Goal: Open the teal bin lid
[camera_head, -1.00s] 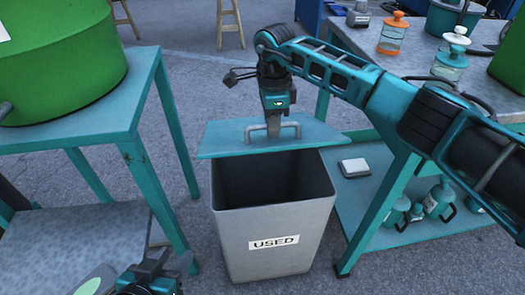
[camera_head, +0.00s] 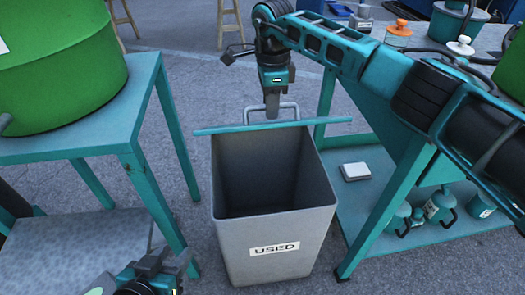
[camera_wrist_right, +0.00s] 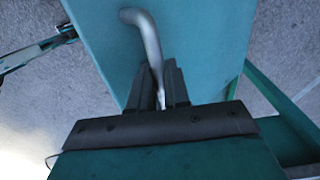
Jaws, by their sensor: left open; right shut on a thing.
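The grey bin (camera_head: 270,225) marked "USED" stands on the floor with its mouth uncovered and its dark inside showing. The teal lid (camera_head: 230,129) is seen nearly edge-on in the head view, above the bin's back rim; its face fills much of the right wrist view (camera_wrist_right: 200,50). My right gripper (camera_head: 272,112) is shut on the lid's grey handle (camera_head: 292,105), which also shows in the wrist view (camera_wrist_right: 146,45) running between the fingers (camera_wrist_right: 160,92). My left gripper (camera_head: 155,270) is low at the bottom left, open and apart from the bin.
A teal table (camera_head: 60,140) with a green drum (camera_head: 65,60) stands left of the bin. A teal bench at right has a lower shelf (camera_head: 350,220) holding a white block (camera_head: 355,171) and several teal containers. Bare floor lies behind the bin.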

